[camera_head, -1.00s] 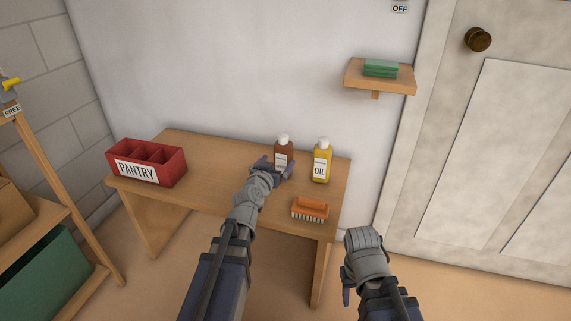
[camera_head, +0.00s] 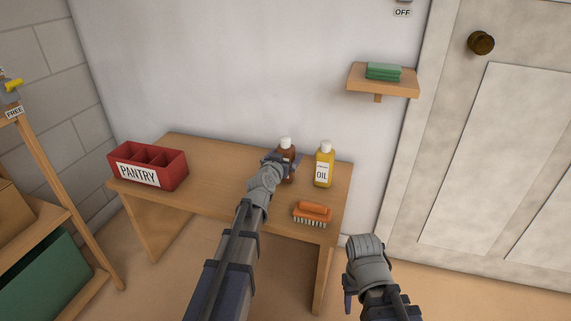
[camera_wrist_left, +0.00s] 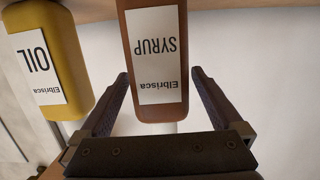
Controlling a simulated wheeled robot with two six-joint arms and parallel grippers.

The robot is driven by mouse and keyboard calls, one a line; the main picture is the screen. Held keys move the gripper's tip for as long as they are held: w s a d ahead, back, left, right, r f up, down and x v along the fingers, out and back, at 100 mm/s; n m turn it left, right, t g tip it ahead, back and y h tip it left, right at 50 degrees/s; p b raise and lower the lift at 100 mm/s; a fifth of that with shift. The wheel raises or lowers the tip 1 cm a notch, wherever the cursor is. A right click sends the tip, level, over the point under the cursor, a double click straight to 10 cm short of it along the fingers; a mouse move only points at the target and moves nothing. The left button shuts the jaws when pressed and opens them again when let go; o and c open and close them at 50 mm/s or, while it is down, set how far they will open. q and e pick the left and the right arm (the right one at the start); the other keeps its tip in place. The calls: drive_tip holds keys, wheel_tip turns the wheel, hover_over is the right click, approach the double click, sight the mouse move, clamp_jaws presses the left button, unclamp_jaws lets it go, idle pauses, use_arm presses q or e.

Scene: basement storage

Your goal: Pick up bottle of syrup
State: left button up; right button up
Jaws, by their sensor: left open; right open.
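The brown syrup bottle (camera_head: 290,168) with a white cap stands upright on the wooden table (camera_head: 220,163). In the left wrist view the syrup bottle (camera_wrist_left: 159,111) shows its "SYRUP" label upside down. My left gripper (camera_head: 281,157) is at the bottle and hides part of it. In the left wrist view the left gripper (camera_wrist_left: 160,80) is open, with one finger on each side of the bottle; a gap shows at each side. My right gripper (camera_head: 352,290) is low in front, off the table's right side; its fingers are mostly hidden.
A yellow oil bottle (camera_head: 323,168) stands close to the right of the syrup, and also shows in the left wrist view (camera_wrist_left: 75,70). An orange brush (camera_head: 313,212) lies near the table's front right. A red pantry box (camera_head: 175,172) is at the left. The table's middle is clear.

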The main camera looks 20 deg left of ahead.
use_arm(q)
drive_tip(key=shift+c, duration=0.2)
clamp_jaws()
idle(0.5)
